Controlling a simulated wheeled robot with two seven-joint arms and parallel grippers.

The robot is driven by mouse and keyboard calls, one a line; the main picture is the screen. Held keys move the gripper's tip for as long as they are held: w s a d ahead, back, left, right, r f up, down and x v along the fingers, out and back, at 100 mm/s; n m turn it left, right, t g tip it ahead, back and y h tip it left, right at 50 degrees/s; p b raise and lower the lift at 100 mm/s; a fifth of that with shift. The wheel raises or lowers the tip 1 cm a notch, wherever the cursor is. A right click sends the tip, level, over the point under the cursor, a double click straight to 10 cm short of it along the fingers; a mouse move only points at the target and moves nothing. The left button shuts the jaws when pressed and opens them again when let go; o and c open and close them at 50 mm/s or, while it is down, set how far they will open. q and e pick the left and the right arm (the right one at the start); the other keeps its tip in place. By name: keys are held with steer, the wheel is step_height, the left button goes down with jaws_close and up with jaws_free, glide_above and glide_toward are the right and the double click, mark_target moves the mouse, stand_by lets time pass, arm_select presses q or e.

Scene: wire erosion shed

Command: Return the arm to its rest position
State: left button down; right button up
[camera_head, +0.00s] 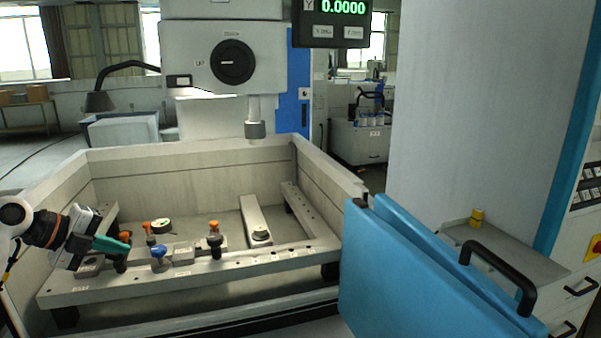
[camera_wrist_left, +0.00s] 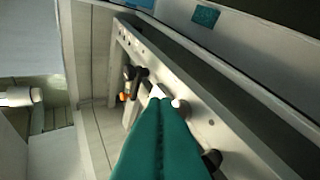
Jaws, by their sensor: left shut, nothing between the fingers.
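My left arm comes in from the left edge of the head view. Its left gripper (camera_head: 118,246) has teal fingers that point right, over the left part of the machine's work frame (camera_head: 285,257). In the left wrist view the teal fingers (camera_wrist_left: 168,104) lie together, shut, with nothing seen between them. Their tips appear over the frame's pale rail (camera_wrist_left: 202,116); whether they touch anything there I cannot tell. My right gripper is not in view.
The work tank's wall (camera_head: 190,165) surrounds the frame. A blue knob (camera_head: 158,252), a black knob (camera_head: 215,241) and orange-topped clamps are close to the gripper. The machine head's spindle (camera_head: 255,128) hangs above. A blue door (camera_head: 415,275) stands open at right.

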arm_select(q)
steer(key=s+d+f+n+g+y, duration=0.1)
steer(key=s+d+f+n, duration=0.25)
steer(key=f, duration=0.45)
steer(key=s+d+f+n+g+y, duration=0.1)
steer(key=s+d+f+n, duration=0.15)
steer(key=d+f, duration=0.4)
steer(key=s+d+f+n+g+y, duration=0.1)
steer(key=s+d+f+n, duration=0.2)
steer(key=f, duration=0.7)
steer(key=s+d+f+n+y, duration=0.1)
steer(key=s+d+f+n, duration=0.15)
steer(key=s, duration=0.35)
steer(key=s+d+f+n, duration=0.2)
steer(key=s+f+n, duration=0.15)
steer(key=s, duration=0.35)
steer(key=s+n+y, duration=0.3)
steer(key=s+n, duration=0.6)
steer(key=s, duration=0.4)
step_height(320, 180, down, 25)
steer(key=g, duration=0.2)
steer(key=s+a+f, duration=0.1)
steer(key=s+f, duration=0.7)
steer(key=s+a+f+g, duration=0.1)
steer(key=s+a+f, duration=0.1)
steer(key=s+f, duration=0.7)
steer(key=shift+s+a+f, duration=0.15)
steer(key=shift+s+a, duration=0.1)
steer(key=shift+s, duration=0.05)
